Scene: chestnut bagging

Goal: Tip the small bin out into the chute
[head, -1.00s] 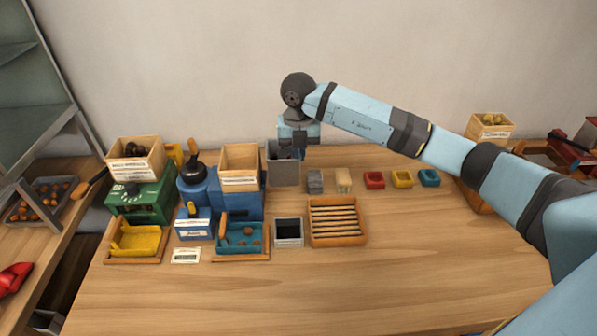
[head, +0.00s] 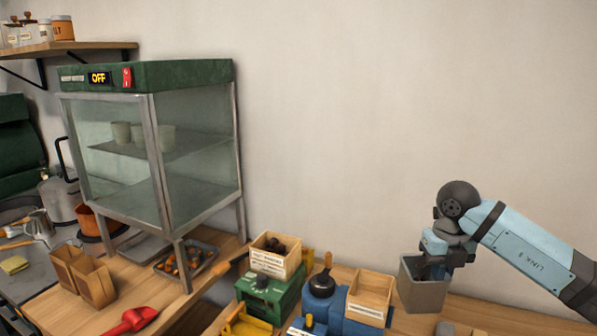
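The small bin (head: 420,292) is a grey, square, open-topped container at the lower right. My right gripper (head: 436,264) is shut on its rim and holds it upright, apparently above the table. The gripper covers part of the opening, and what lies inside looks dark and cannot be made out. Just left of the bin, an open wooden box with a label (head: 370,291) sits on a blue machine (head: 330,308). I cannot tell whether this box is the chute. My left gripper is not in view.
A green machine (head: 272,297) carries a wooden box of dark chestnuts (head: 276,254). A dark-handled knob (head: 322,284) stands beside the wooden box. A glass warming cabinet (head: 150,150) reading OFF stands left, with a tray of chestnuts (head: 184,262), paper bags (head: 96,284) and a red scoop (head: 131,321).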

